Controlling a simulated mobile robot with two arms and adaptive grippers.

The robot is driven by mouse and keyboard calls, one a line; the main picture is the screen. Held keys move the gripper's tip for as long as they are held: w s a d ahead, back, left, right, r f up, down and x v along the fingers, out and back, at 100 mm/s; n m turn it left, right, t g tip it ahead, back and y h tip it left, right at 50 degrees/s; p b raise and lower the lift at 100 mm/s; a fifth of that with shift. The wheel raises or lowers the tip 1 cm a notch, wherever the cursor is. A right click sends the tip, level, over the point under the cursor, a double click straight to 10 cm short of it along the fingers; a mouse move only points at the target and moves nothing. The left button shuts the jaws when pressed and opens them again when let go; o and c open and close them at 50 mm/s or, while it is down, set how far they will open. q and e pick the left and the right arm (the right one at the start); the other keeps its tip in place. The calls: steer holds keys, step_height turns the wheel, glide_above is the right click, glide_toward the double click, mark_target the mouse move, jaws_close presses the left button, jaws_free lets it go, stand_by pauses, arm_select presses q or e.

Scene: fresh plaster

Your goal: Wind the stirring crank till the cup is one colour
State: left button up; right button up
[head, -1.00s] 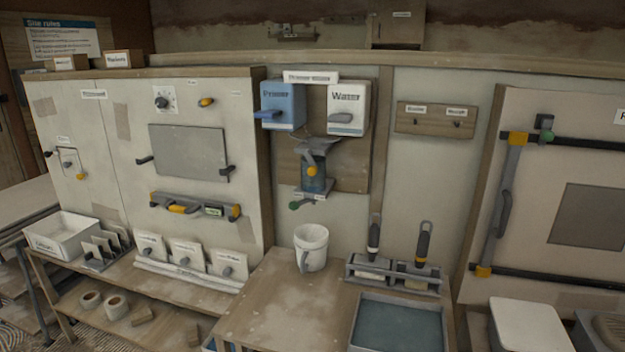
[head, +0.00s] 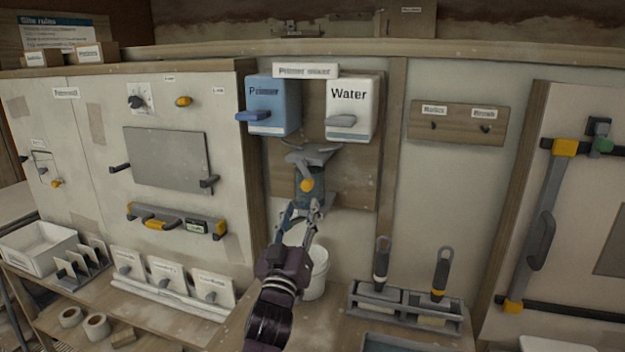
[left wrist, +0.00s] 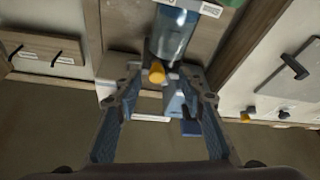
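The stirring crank's yellow knob (head: 306,185) shows in front of the clear bluish mixing cup (head: 299,208), under the grey mixer head (head: 313,155). My left gripper (head: 301,209) is raised just below the knob and covers part of the cup. In the left wrist view, the knob (left wrist: 157,74) sits between the tips of my open left fingers (left wrist: 162,84), with no clear contact. The glass cup (left wrist: 174,36) is beyond it; its contents look plain bluish, and layers cannot be made out. My right gripper is out of view.
The blue Primer box (head: 272,105) and white Water box (head: 350,108) hang above the mixer. A white mug (head: 318,274) stands on the bench behind my left arm. A tool rack (head: 405,305) stands to its right.

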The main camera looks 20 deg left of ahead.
mark_target(306, 188)
arm_select(q)
steer(key=r, duration=0.1)
steer(key=w+r, duration=0.1)
steer(key=r, duration=0.1)
steer(key=shift+p, duration=0.35)
steer(key=shift+f+x, duration=0.25)
steer(key=shift+x, duration=1)
steer(key=x, duration=0.2)
steer(key=shift+w+p, duration=0.3)
steer(key=shift+w, duration=0.1)
steer(key=c, duration=0.5)
steer(key=shift+c, duration=2.5)
jaws_close()
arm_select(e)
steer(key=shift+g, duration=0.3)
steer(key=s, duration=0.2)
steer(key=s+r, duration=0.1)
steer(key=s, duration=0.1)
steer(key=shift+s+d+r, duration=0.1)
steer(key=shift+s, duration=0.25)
